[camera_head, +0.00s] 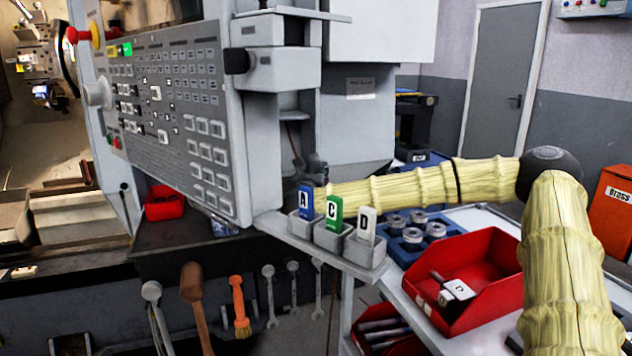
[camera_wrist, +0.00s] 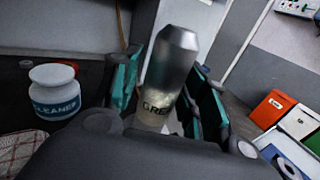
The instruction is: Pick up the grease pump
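The grease pump (camera_wrist: 170,65) is a grey metal cylinder with a tapered top and a partly visible dark "GREA" label. In the wrist view it stands between the two teal-padded fingers of my gripper (camera_wrist: 167,75). The fingers look spread, with a narrow gap at the left of the pump; the right finger is close to it. Contact cannot be made out, and the pump's lower end is hidden by the gripper body. In the head view the pump is not seen, and my arm reaches behind the machine's control panel.
A white cleaner jar (camera_wrist: 55,92) stands left of my gripper, near a checkered cloth (camera_wrist: 22,155). The control panel (camera_head: 165,100) and the A, C, D holders (camera_head: 333,238) are close to my arm. A red bin (camera_head: 480,275) sits on the cart at right.

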